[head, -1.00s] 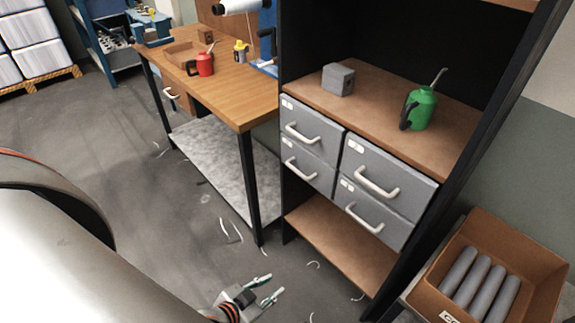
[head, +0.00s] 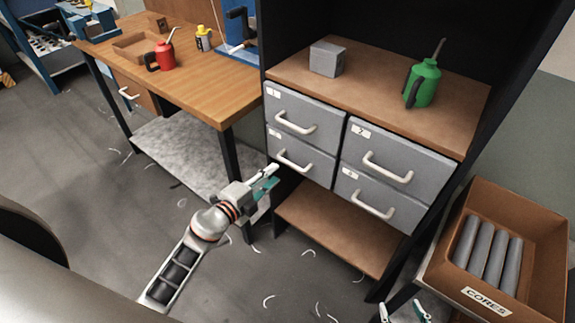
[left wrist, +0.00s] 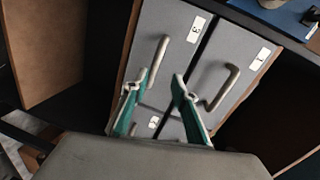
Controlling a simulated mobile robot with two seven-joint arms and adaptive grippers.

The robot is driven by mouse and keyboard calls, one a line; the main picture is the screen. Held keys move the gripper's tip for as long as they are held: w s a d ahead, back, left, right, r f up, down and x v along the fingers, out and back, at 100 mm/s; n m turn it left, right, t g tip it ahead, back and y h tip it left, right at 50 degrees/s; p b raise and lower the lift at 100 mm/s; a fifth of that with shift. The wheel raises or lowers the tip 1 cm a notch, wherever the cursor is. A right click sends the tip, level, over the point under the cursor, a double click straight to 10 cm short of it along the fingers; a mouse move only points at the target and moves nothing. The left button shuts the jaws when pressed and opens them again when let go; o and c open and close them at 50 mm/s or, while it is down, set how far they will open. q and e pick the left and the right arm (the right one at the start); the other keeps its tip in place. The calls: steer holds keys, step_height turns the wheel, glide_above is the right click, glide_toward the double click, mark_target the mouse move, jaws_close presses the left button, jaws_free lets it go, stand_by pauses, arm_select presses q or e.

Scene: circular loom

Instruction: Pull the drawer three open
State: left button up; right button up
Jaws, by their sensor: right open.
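Drawer three (head: 285,148) is the lower left grey drawer in the shelf unit, with a pale bar handle (head: 294,163). It looks shut. In the left wrist view drawer three (left wrist: 178,35) and its handle (left wrist: 160,62) lie ahead of the fingers. My left gripper (head: 267,180) is open and empty, in front of and left of that handle and apart from it. In the left wrist view its teal fingertips (left wrist: 154,86) are spread, with the handle beyond them. My right gripper (head: 403,312) is open and empty at the bottom edge, partly cut off.
Drawer one (head: 303,105) is above, drawer two (head: 395,155) and drawer four (head: 380,190) to the right. A wooden workbench (head: 190,85) stands left, its leg near my left gripper. A box of cores (head: 545,220) stands right. The floor in front is mostly clear.

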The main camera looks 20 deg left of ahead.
mark_target(287, 164)
arm_select(q)
steer(key=shift+m+g, duration=0.4)
steer(key=shift+m, duration=0.5)
steer(key=x, duration=0.3)
steer(key=b+x, duration=0.1)
steer(key=x, duration=0.2)
steer(key=b+x, duration=0.1)
steer(key=x, duration=0.2)
steer(key=shift+w+a+f, duration=0.15)
steer(key=shift+w+f, duration=0.15)
jaws_close()
